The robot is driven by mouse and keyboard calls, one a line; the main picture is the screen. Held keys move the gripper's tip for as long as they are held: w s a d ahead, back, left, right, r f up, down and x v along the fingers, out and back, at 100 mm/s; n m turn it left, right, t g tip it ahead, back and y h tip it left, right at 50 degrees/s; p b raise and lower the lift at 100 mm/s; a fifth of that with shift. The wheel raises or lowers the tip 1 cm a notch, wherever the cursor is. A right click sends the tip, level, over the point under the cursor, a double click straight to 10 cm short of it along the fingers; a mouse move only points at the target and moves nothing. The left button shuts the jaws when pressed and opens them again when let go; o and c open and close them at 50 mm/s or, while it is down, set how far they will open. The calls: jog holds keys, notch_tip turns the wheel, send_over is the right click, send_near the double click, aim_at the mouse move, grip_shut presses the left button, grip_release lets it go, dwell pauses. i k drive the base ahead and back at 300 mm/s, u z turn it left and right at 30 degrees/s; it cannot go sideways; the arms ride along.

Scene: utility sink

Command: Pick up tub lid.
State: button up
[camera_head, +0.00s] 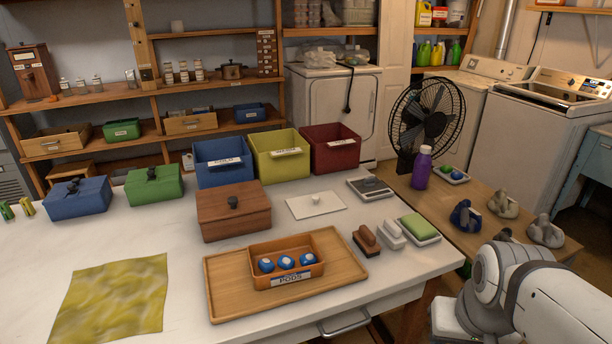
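A flat, pale square lid with a small knob, which looks like the tub lid (306,208), lies on the white worktop behind the tray. Nothing rests on it. An open orange tub labelled PODS (289,282) stands on a wooden tray (232,300) in front of the lid, with blue-and-white pods inside. My white arm shows at the lower right, well apart from the lid. My gripper is not in view.
A brown lidded box (234,218) stands left of the lid. Blue, yellow and red open bins (331,148) stand behind it. Brushes (366,240), a green sponge (418,226) and a scale (369,187) lie to its right. A yellow cloth (112,298) lies front left.

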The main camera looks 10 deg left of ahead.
aim_at(314, 205)
jog(key=u, duration=0.35)
jog(key=i, duration=0.75)
jog(key=u, duration=0.3)
jog(key=k, duration=0.9)
jog(key=u, duration=0.15)
jog(key=i, duration=0.9)
jog(key=z, duration=0.05)
